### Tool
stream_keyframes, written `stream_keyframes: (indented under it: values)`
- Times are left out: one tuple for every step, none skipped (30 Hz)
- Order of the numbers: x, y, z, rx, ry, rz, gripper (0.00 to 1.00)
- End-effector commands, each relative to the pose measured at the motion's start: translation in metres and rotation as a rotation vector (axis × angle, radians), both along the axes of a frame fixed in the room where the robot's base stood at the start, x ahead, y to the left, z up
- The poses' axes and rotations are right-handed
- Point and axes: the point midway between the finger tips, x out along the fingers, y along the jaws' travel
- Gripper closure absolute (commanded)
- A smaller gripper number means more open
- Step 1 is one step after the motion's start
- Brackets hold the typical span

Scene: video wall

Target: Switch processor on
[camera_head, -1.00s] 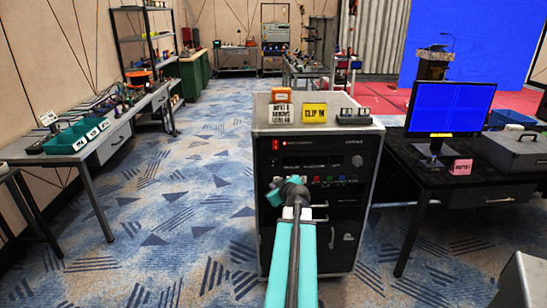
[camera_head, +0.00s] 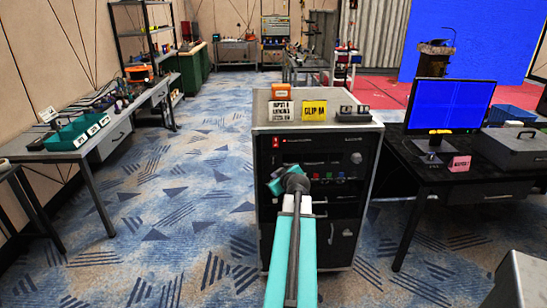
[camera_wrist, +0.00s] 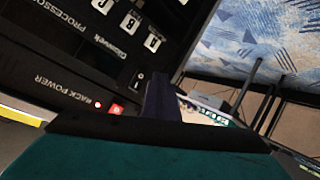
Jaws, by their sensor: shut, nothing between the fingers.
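The black processor rack (camera_head: 335,205) stands ahead of me in a grey case, with a red switch (camera_head: 275,142) at its upper left. In the wrist view its front is turned over, with a "PROCESSOR" label (camera_wrist: 60,14), a "RACK POWER" label (camera_wrist: 62,88), a lit red lamp (camera_wrist: 98,103) and a red switch (camera_wrist: 116,109). A small dark switch (camera_wrist: 138,77) sits near the lettered keys (camera_wrist: 131,22). My gripper (camera_head: 272,184) is shut and empty in front of the rack's left side, below the red switch. Its dark fingers (camera_wrist: 160,98) also show in the wrist view; contact cannot be told.
A yellow "CLIP" card (camera_head: 314,111), a white card (camera_head: 281,112) and an orange box (camera_head: 280,91) stand on the rack. A desk (camera_head: 415,171) with a blue monitor (camera_head: 449,105) is close on the right. Open carpet (camera_head: 180,220) lies to the left.

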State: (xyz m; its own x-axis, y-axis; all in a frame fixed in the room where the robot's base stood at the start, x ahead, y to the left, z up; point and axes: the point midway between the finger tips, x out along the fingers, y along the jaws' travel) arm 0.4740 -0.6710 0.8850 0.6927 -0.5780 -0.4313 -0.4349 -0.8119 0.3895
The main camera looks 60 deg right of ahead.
Motion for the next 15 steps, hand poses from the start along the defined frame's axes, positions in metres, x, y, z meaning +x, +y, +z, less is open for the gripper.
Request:
stream_keyframes:
  values:
    - [0.004, -0.006, 0.005, 0.001, 0.000, 0.001, 1.00]
    - [0.006, -0.008, 0.006, 0.001, 0.000, 0.001, 1.00]
    - [0.008, -0.011, 0.007, 0.001, 0.000, 0.001, 1.00]
    - [0.009, -0.013, 0.008, 0.001, 0.000, 0.001, 1.00]
    - [0.011, -0.015, 0.008, 0.001, 0.001, 0.000, 1.00]
    - [0.013, -0.018, 0.009, 0.001, 0.001, 0.000, 1.00]
    - [0.014, -0.020, 0.010, 0.002, 0.001, 0.001, 1.00]
    - [0.016, -0.022, 0.011, 0.002, 0.001, 0.001, 1.00]
    - [0.018, -0.025, 0.012, 0.002, 0.001, 0.001, 1.00]
    - [0.019, -0.027, 0.013, 0.002, 0.001, 0.001, 1.00]
    - [0.021, -0.030, 0.011, 0.001, 0.001, 0.000, 1.00]
    - [0.023, -0.032, 0.011, 0.001, 0.000, 0.001, 1.00]
    - [0.024, -0.034, 0.012, 0.001, 0.000, 0.001, 1.00]
    - [0.026, -0.036, 0.013, 0.001, 0.000, 0.001, 1.00]
    - [0.027, -0.039, 0.014, 0.001, -0.001, 0.000, 1.00]
